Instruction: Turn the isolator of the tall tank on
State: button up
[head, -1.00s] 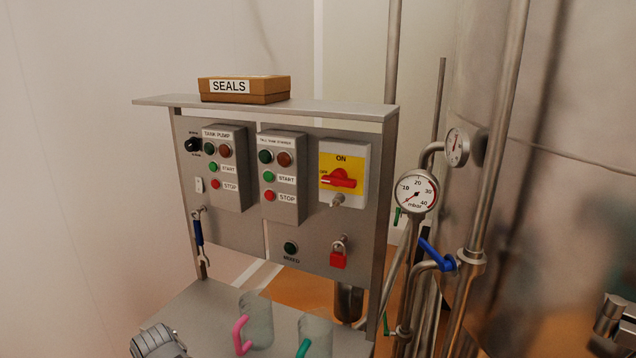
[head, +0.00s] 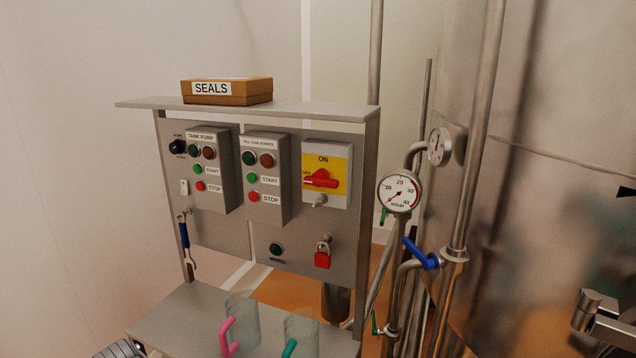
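The isolator (head: 325,175) is a grey box with a yellow plate on the right of the control panel in the head view. Its red rotary handle (head: 320,179) lies roughly horizontal. ON is printed above it, and small lettering at its left end reads as OFF. A grey stub (head: 320,201) sticks out just below the plate. A red padlock (head: 322,259) hangs on a peg lower on the panel, apart from the isolator.
Left of the isolator are the tall tank box (head: 264,178) and the tank pump box (head: 208,169). A SEALS box (head: 227,91) sits on top. Jugs (head: 241,322) stand on the lower shelf (head: 184,312). A gauge (head: 400,193), pipes and a blue valve lever (head: 421,254) stand close right.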

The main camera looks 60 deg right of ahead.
aim_at(321, 178)
jog(key=z, duration=0.05)
jog(key=k, duration=2.1)
jog(key=z, duration=0.9)
jog(key=i, duration=1)
jog(key=u, duration=0.15)
